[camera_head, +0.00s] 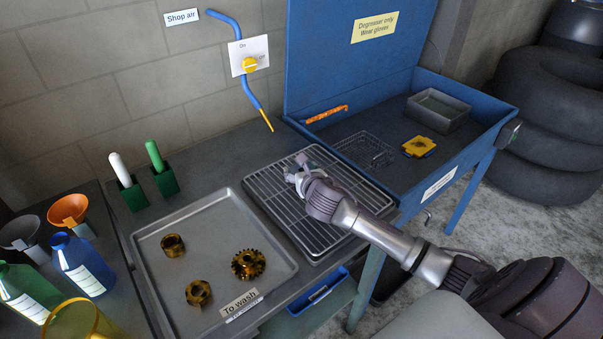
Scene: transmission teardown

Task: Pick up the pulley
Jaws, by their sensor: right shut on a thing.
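My right gripper (296,170) is over the wire drying rack (277,218), near its back edge, and shut on a small grey part (303,160). The part is mostly hidden by the fingers; it looks like the pulley, but its shape is hard to make out. I cannot tell whether it touches the rack. My left gripper is not in view.
The "To wash" tray (240,200) left of the rack holds a toothed golden gear (248,264) and two golden ring-like parts (173,245). The blue wash basin (475,150) stands behind right. Bottles (82,265) and funnels (68,209) stand at left.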

